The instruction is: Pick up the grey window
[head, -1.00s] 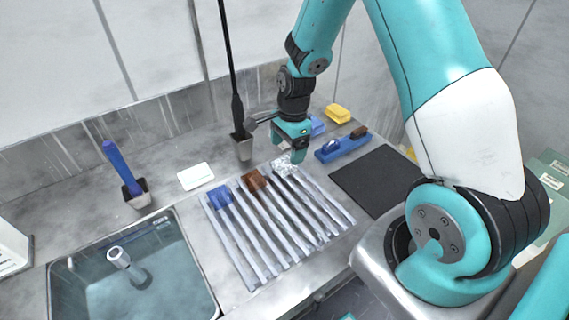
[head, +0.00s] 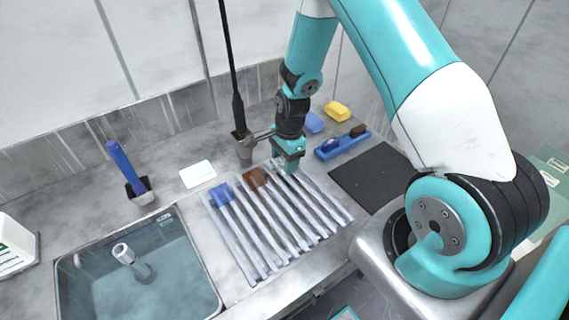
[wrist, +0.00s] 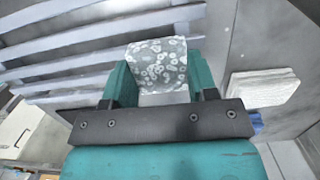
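The grey window (wrist: 157,62), a small block with a pale spotted pattern, lies at the slatted rack (wrist: 85,45) in the wrist view. My gripper (wrist: 162,78) is at the window, with one teal finger on each side of it. In the head view my gripper (head: 288,156) is low over the back right end of the rack (head: 285,228) and hides the grey window.
A blue block (head: 221,194) and a brown block (head: 256,178) lie on the rack to the left. A blue tray (head: 342,146) and dark mat (head: 375,178) lie right; the sink (head: 180,265) is left.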

